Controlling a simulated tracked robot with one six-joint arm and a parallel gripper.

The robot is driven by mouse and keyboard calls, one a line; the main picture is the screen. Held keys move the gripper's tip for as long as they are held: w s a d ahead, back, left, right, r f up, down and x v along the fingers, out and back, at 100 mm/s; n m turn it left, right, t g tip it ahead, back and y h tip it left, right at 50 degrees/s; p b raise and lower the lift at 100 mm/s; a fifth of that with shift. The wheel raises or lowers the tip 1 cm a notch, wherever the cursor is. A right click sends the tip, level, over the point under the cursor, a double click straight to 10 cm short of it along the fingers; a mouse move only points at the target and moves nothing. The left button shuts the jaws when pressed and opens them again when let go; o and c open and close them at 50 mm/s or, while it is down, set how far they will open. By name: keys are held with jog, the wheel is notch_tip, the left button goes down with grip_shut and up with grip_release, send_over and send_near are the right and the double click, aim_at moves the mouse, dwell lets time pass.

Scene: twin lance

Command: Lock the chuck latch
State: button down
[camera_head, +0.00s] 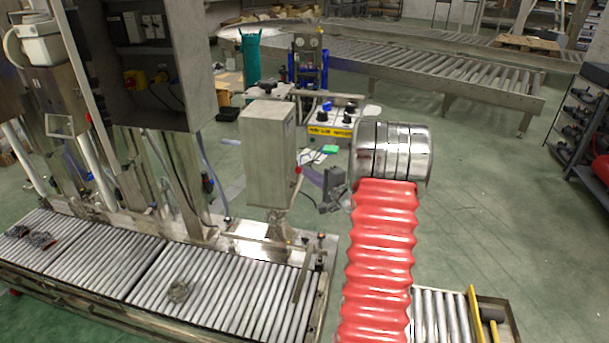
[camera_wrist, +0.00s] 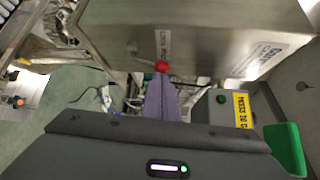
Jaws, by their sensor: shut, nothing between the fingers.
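The latch appears to be a thin lever with a red ball knob (camera_wrist: 161,66) on the side of a stainless steel box. The knob also shows in the head view (camera_head: 298,170), at the box's right side. A small printed label (camera_wrist: 163,42), too small to read surely, is beside the lever. My gripper (camera_wrist: 161,84) is shut and empty, its purple fingers pointing at the knob. The fingertips are just below the knob in the wrist view, touching or very close; I cannot tell which. The steel box (camera_head: 270,155) stands on a post by the roller conveyor.
A control box with a yellow label (camera_head: 330,131) stands behind. A green block (camera_wrist: 285,148) is at the lower right of the wrist view. The roller conveyor (camera_head: 215,290) runs along the lower left. A tall dark cabinet (camera_head: 150,75) stands left. Open green floor (camera_head: 480,190) is at the right.

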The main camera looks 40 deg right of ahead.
jog(key=shift+s+a+n+t, duration=0.15)
jog(key=shift+a+n+t, duration=0.15)
jog(key=shift+n+t, duration=0.15)
jog(key=shift+d, duration=0.15)
dwell(1.1)
jog(key=s+d+r, duration=0.1)
jog(key=s+d, duration=0.1)
jog(key=s, duration=0.9)
jog(key=shift+s+r, duration=0.15)
jog(key=shift+r, duration=0.15)
jog(key=shift+d, duration=0.1)
jog(key=shift+w+d+m+g+y, duration=0.25)
jog(key=shift+d+m+g, duration=0.15)
jog(key=shift+m+g, duration=0.25)
jog(key=shift+w+d+m+g+y, duration=0.15)
jog(key=shift+w+d+m+g, duration=0.1)
jog(key=shift+d+m+g, duration=0.25)
